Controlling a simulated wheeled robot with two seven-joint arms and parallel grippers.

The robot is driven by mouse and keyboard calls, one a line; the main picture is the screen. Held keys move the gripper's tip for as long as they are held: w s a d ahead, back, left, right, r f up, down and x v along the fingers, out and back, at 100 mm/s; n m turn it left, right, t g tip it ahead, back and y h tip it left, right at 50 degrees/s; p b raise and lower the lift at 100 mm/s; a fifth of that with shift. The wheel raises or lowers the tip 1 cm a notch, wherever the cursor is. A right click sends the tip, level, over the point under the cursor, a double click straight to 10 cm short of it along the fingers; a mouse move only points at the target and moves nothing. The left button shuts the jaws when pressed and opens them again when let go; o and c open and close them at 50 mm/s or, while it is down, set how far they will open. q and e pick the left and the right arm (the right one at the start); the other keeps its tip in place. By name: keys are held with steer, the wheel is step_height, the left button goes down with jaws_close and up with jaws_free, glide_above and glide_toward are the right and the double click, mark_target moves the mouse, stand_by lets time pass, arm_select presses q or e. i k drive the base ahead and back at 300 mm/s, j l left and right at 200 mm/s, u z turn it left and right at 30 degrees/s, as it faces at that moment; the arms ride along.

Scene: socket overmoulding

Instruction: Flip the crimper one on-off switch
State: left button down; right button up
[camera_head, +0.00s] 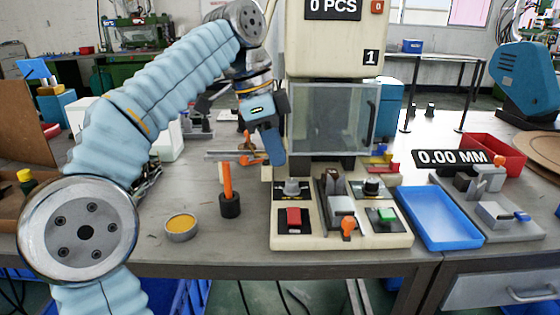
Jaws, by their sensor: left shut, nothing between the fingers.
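The machine labelled 1 (326,55), seemingly crimper one, stands in the middle with a clear guard window. I cannot tell from the picture which one is the on-off switch. My left gripper (274,158) points down, shut and empty, beside the machine's left side, above and behind the red switch and apart from it. My right gripper is out of view.
Knobs (292,188) and an orange-tipped lever (348,227) sit near the switches. An orange-handled tool in a black holder (229,205) and a round tin (181,227) stand left. A blue tray (438,217) lies right. The bench front between tin and base is clear.

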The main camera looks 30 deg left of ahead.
mark_target(293, 212)
steer(key=k, duration=1)
